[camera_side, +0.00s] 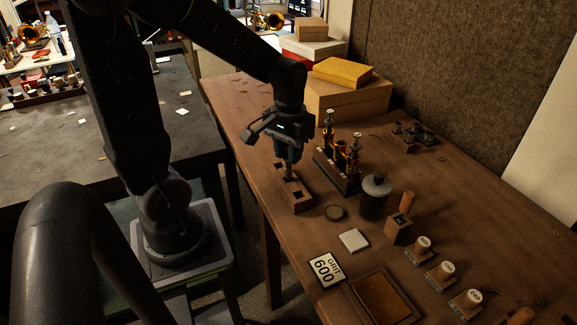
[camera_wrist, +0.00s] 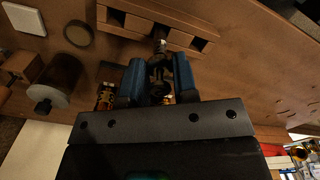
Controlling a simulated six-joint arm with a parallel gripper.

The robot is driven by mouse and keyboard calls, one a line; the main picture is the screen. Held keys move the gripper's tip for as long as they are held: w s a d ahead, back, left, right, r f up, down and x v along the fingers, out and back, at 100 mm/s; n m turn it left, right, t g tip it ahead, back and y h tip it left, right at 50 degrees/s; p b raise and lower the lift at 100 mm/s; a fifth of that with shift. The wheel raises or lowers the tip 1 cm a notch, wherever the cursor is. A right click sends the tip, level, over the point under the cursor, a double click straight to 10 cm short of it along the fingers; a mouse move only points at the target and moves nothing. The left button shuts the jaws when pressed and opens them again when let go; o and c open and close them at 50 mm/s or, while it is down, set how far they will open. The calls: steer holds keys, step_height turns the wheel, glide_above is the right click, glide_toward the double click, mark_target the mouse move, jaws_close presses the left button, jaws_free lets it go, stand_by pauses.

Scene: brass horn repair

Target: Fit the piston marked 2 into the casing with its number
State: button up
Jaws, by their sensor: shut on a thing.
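My gripper (camera_side: 287,158) points down above the wooden rack (camera_side: 299,203), which has square holes. In the wrist view its two blue fingers (camera_wrist: 158,72) are shut on a slim metal piston (camera_wrist: 160,46). The piston's lower end is at the rack; I cannot tell whether it is still in a hole. No number on it can be read. The brass valve block (camera_side: 340,178) stands just right of the rack. Tall pistons rise at its far (camera_side: 328,122) and near (camera_side: 354,148) ends, with a lower casing between. In the wrist view my fingers partly hide the block.
Boxes (camera_side: 345,95) are stacked behind.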

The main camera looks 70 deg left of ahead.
steer(key=shift+c, duration=0.7)
steer(key=shift+r, duration=3.95)
steer(key=w+r, duration=0.3)
steer(key=w, duration=0.3)
steer(key=w+r, duration=0.4)
steer(key=w, duration=0.3)
steer(key=shift+w+r, duration=0.25)
steer(key=shift+r, duration=0.05)
steer(key=shift+f, duration=2.45)
step_height(320, 180, down, 7)
steer(key=shift+r, duration=0.15)
